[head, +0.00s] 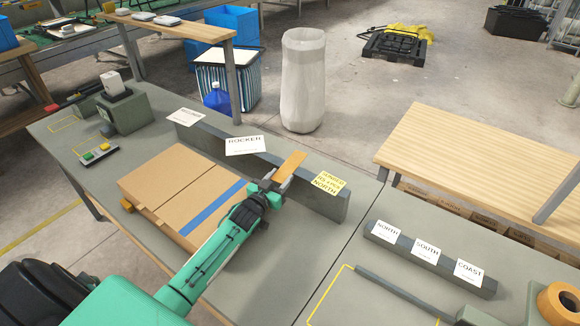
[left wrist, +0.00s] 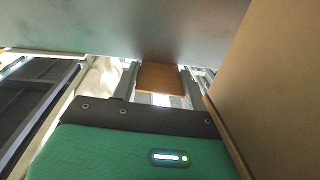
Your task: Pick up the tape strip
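A flat orange-brown strip (head: 291,165), which looks like the tape strip, sticks out across the top of the grey rail (head: 325,193) on the bench. My left gripper (head: 273,183) is at the strip's near end, beside the cardboard box. In the left wrist view the strip (left wrist: 159,77) shows between the two spread fingers (left wrist: 158,88). The fingers look open, one on each side of it; I cannot tell whether they touch it. My right gripper is not in view.
The cardboard box (head: 168,187) with a blue band (head: 213,209) lies left of my left arm. A labelled grey block (head: 428,257) is at the right. The bench between is clear.

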